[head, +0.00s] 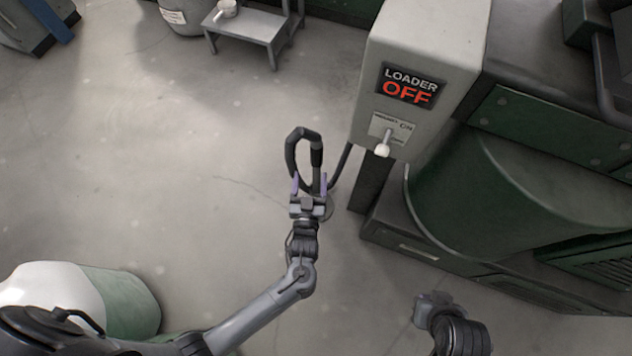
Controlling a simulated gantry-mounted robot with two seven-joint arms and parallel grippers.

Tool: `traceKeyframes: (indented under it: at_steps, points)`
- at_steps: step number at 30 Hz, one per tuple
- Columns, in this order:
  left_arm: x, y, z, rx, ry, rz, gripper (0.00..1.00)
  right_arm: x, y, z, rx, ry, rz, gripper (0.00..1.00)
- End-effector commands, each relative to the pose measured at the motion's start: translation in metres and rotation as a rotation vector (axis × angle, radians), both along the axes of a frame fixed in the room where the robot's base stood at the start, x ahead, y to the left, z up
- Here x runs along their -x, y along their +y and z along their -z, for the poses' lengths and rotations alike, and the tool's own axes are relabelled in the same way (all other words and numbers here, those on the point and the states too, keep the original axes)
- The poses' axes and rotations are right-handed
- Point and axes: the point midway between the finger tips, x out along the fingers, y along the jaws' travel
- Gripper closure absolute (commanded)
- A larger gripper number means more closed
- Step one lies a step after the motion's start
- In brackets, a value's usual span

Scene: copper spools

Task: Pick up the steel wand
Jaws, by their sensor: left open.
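A dark looped piece with a thicker black grip section (316,154) stands up in the middle of the head view, beside the grey loader box. It appears to be the wand with its hose; little bare steel shows. My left gripper (311,184) is open right at its lower part, with purple-tipped fingers on either side of a thin upright shaft. I cannot tell whether the fingers touch it. My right gripper (436,304) is low at the right, away from the wand; its fingers are too unclear to read.
A grey loader box (420,60) with an "OFF" sign and a white-tipped lever (382,149) stands just right of the wand. Green machinery (500,190) fills the right side. A small grey step table (250,27) is at the back.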

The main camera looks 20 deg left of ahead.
Motion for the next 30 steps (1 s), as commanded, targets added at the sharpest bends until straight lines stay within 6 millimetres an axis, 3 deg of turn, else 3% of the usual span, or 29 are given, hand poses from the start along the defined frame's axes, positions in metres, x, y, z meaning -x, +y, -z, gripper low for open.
traceKeyframes:
  at_steps: [1,3,8,18,25,30]
  points:
    - [-0.004,-0.001,0.014,0.003,-0.008,0.0,0.29,0.0,0.0,0.018,0.0,0.0,0.001,1.0]
    - [-0.007,-0.002,0.018,0.005,-0.015,0.0,0.29,0.0,-0.001,0.025,0.002,0.0,0.002,1.0]
    - [-0.015,0.0,0.022,0.004,-0.024,-0.001,0.29,0.0,-0.003,0.034,0.008,-0.001,-0.002,1.0]
    - [-0.056,0.012,0.022,0.004,-0.024,-0.001,0.29,0.0,-0.003,0.05,0.011,-0.003,-0.006,1.0]
    - [-0.068,0.016,0.022,0.004,-0.023,-0.001,0.29,0.0,-0.003,0.056,0.01,-0.003,-0.006,1.0]
    - [-0.087,0.02,0.026,0.003,-0.026,-0.001,0.29,0.0,-0.002,0.073,0.009,-0.002,-0.006,1.0]
